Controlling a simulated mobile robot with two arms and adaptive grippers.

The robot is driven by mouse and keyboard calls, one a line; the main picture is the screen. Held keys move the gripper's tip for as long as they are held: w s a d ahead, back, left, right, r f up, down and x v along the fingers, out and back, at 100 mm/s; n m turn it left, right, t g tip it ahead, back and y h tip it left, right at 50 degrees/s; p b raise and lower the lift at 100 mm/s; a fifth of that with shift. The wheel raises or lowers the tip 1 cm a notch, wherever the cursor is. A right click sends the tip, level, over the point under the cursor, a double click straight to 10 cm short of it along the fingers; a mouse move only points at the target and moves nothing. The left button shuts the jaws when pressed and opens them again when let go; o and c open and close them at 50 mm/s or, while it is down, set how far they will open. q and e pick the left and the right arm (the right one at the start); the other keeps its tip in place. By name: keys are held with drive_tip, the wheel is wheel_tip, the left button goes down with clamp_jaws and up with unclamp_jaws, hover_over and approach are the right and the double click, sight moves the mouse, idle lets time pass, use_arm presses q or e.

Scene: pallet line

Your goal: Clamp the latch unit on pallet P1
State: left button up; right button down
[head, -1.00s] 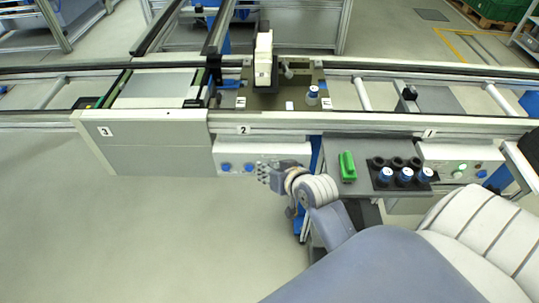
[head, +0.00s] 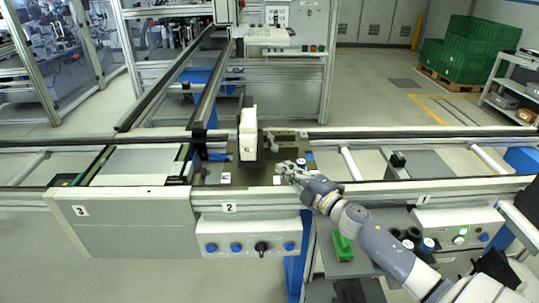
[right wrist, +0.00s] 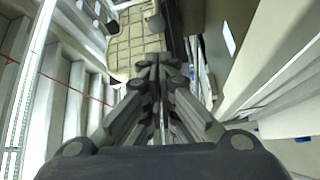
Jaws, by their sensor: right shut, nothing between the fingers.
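A dark pallet plate (head: 238,180) sits on the line at station 2; its label is too small to read. On it stands a tall cream-white block (head: 248,130) against a dark upright. A grey metal fitting (head: 284,138) is behind and right of it; I cannot tell whether this is the latch unit or its clamp. A blue-and-white knob (head: 308,157) shows at the pallet's right. My right gripper (head: 281,170) is shut and empty over the pallet's front right, below the fitting in the picture. Its closed fingers (right wrist: 158,65) also show in the right wrist view. My left gripper is out of view.
A control box (head: 248,235) with several knobs hangs below station 2. A side shelf with a green part (head: 342,246) and blue-capped pieces (head: 428,245) is partly behind my arm. Conveyor rails (head: 420,186) run across. Green crates (head: 480,50) stand far right.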

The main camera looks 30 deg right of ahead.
drive_tip(key=w, duration=0.2)
drive_tip(key=w+p, duration=0.1)
drive_tip(key=w, duration=0.2)
drive_tip(key=w+a, duration=0.1)
drive_tip(key=w, duration=0.2)
drive_tip(key=shift+w+r, duration=0.25)
drive_tip(key=shift+s+d+n+y+b, duration=0.3)
drive_tip(key=shift+d+y+b, duration=0.1)
drive_tip(key=shift+y, duration=0.2)
